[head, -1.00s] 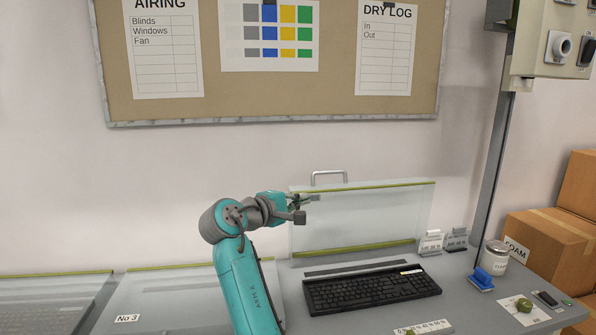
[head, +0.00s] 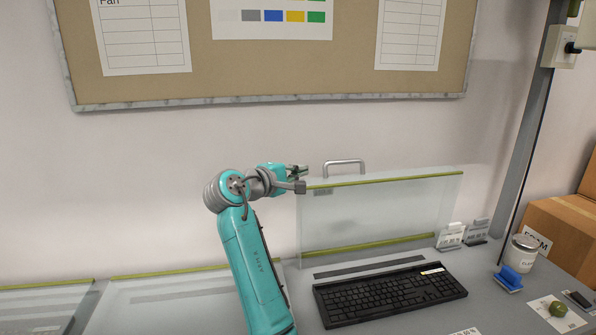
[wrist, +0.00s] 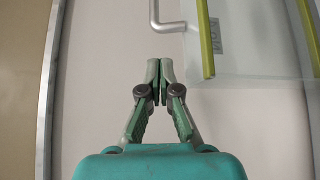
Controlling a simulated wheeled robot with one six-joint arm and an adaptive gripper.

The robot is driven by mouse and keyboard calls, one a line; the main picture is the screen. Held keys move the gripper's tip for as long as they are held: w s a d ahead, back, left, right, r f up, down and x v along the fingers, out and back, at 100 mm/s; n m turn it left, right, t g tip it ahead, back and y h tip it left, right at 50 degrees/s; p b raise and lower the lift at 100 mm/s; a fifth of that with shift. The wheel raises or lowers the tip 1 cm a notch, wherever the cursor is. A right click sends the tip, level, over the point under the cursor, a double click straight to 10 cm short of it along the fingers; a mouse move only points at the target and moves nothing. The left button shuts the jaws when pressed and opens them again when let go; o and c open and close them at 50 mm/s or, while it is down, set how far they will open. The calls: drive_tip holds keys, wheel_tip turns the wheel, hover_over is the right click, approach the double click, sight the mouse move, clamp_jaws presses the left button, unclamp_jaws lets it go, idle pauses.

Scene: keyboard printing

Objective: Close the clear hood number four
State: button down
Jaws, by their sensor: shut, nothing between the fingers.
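A clear hood (head: 385,210) with green edge strips stands raised, nearly upright, behind the black keyboard (head: 388,293) in the head view. Its metal handle (head: 344,163) sticks up from its top edge. My gripper (head: 303,178) is at the hood's upper left corner, left of and slightly below the handle; I cannot tell in the head view whether it touches the hood. In the wrist view my gripper (wrist: 160,62) has its fingertips together and empty. The handle (wrist: 165,26) and the hood's green strip (wrist: 205,40) lie just beyond and to the right. No number shows on this hood.
Two lowered hoods with green strips (head: 170,271) lie to the left. A white jar (head: 522,252), a blue brush-like tool (head: 509,279) and small cards (head: 462,233) stand right of the keyboard. A grey post (head: 530,150) rises at the right.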

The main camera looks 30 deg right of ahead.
drive_tip(key=r+x, duration=0.1)
drive_tip(key=x, duration=0.6)
drive_tip(key=shift+f, duration=0.5)
drive_tip(key=shift+d, duration=0.15)
drive_tip(key=shift+s+a, duration=0.2)
drive_tip(key=shift+s, duration=0.3)
drive_tip(key=s+a+f+m+t+h, duration=0.1)
drive_tip(key=s+a+f+m+h, duration=0.2)
drive_tip(key=s, duration=0.6)
drive_tip(key=s+a+f+m+h, duration=0.2)
drive_tip(key=s+f+m, duration=0.15)
drive_tip(key=s, duration=0.45)
drive_tip(key=s+a+f, duration=0.1)
drive_tip(key=s+f, duration=0.3)
drive_tip(key=f, duration=0.4)
drive_tip(key=s+a+f, duration=0.1)
drive_tip(key=s+f, duration=0.4)
drive_tip(key=f, duration=0.3)
drive_tip(key=shift+s+a, duration=0.3)
drive_tip(key=shift+s, duration=0.05)
